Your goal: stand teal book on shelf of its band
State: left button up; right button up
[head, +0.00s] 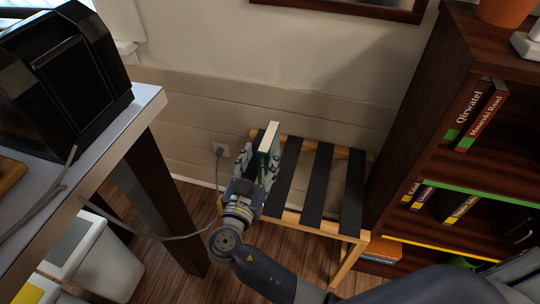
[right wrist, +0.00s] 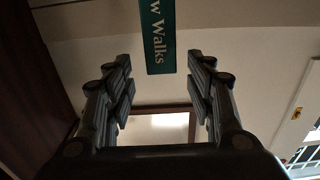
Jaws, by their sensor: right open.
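The teal book (head: 268,139) stands upright on the slatted rack (head: 323,228), its pale page edges and dark teal cover showing. In the right wrist view its teal spine (right wrist: 157,38) reads "w Walks"; the rest is cut off by the frame. My right gripper (head: 258,168) is open, with its fingers on either side of the book in the head view. In the right wrist view the fingers (right wrist: 160,72) are apart, with gaps to the spine. The dark wood bookshelf (head: 408,145) at right has a green band (head: 480,190) and a yellow band (head: 442,247) on its shelf edges.
Several books with green-marked (head: 482,115) and yellow-marked (head: 460,208) spines lean on the bookshelf. A desk (head: 120,125) with a black device (head: 70,70) stands at left, above a white bin (head: 95,255). A cable (head: 150,236) runs to the wall socket (head: 220,150). The rack's right half is clear.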

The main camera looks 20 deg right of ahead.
aim_at(269, 136)
jog(key=x, duration=0.8)
jog(key=shift+w+d+f, duration=0.1)
jog(key=shift+w+f, duration=0.1)
jog(key=shift+f, duration=0.05)
pick_arm(q)
jog(key=shift+f, duration=0.85)
pick_arm(e)
grip_shut()
